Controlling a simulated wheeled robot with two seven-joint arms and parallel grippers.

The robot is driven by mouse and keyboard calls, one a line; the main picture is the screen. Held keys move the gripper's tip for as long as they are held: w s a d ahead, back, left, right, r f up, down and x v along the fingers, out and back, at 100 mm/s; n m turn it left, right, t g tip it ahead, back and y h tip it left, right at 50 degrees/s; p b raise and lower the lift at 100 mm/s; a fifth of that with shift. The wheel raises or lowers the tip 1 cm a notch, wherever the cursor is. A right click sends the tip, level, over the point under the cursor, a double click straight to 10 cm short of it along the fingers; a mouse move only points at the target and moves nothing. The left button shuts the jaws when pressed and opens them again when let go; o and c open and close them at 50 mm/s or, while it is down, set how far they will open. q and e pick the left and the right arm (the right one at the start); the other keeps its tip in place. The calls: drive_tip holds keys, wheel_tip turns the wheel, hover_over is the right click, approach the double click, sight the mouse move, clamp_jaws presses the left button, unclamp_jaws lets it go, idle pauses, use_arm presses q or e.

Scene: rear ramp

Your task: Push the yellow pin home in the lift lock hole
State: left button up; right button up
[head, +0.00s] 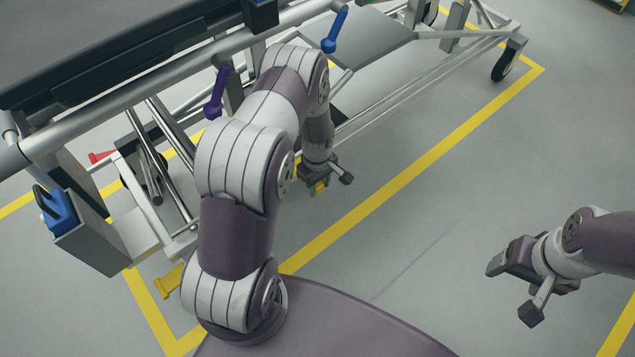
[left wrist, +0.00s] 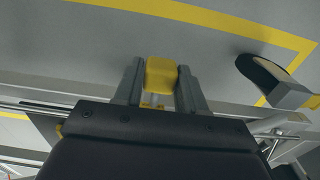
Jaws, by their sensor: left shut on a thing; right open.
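The yellow pin (left wrist: 160,72) shows between the two fingers of my left gripper (left wrist: 158,82) in the left wrist view. A pale shaft shows below its yellow head, with a small yellow part (left wrist: 152,105) lower down. In the head view a little of the pin (head: 319,187) shows at my left gripper (head: 326,179), low beside the stretcher frame. The left gripper is shut on the pin. I cannot make out the lift lock hole, and I cannot tell how deep the pin sits. My right gripper (head: 513,291) is open and empty over bare floor at the right.
The stretcher's rail (head: 110,92) and lower bars (head: 415,90) lie close to my left arm. A purple lever (head: 215,94), a blue lever (head: 335,30) and a yellow pedal (head: 169,282) stick out from it. The floor (head: 420,235) between my arms is clear.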

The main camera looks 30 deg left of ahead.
use_arm(q)
drive_tip(key=shift+w+a+b, duration=0.1)
drive_tip(key=shift+w+a, duration=0.15)
drive_tip(key=shift+a, duration=0.4)
drive_tip(key=shift+w+a+b, duration=0.1)
drive_tip(key=shift+w+a, duration=0.2)
drive_tip(key=shift+a, duration=0.35)
drive_tip(key=shift+w+a+b, duration=0.1)
drive_tip(key=shift+w+a, duration=0.15)
drive_tip(key=shift+a, duration=0.4)
drive_tip(key=o, duration=1.1)
drive_tip(key=shift+o, duration=0.2)
wheel_tip(320, 180, up, 8)
drive_tip(key=p, duration=0.3)
drive_tip(key=shift+f+p, duration=0.25)
drive_tip(key=shift+p, duration=0.1)
